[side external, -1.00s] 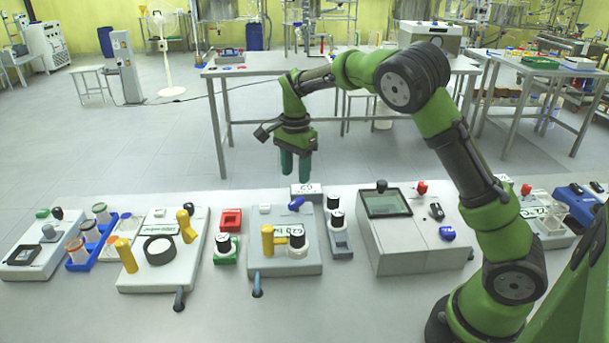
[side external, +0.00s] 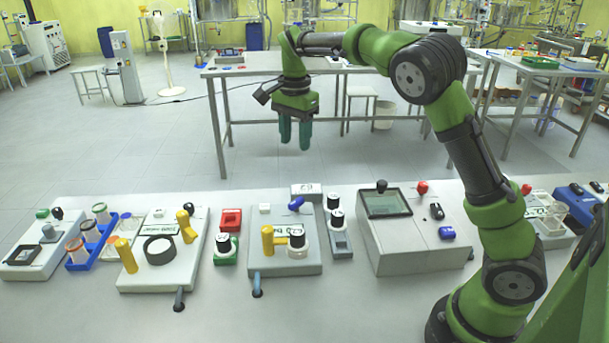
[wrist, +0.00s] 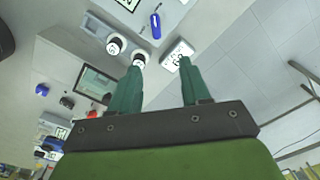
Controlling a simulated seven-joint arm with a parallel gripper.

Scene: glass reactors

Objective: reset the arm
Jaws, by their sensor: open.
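My gripper (side external: 295,148) hangs in the air, fingers pointing down, above the back edge of the work table in the side external view. Its two teal fingers are apart with nothing between them. In the wrist view my gripper (wrist: 158,78) also shows open and empty, with the bench devices beyond it. My green arm is raised and bent, reaching left from its base at the lower right.
The white table (side external: 380,312) holds a grey device with yellow handle (side external: 284,262), another with a black ring (side external: 160,255), a blue tube rack (side external: 92,243), a red block (side external: 230,220) and a box with a screen (side external: 405,240). The air around my gripper is clear.

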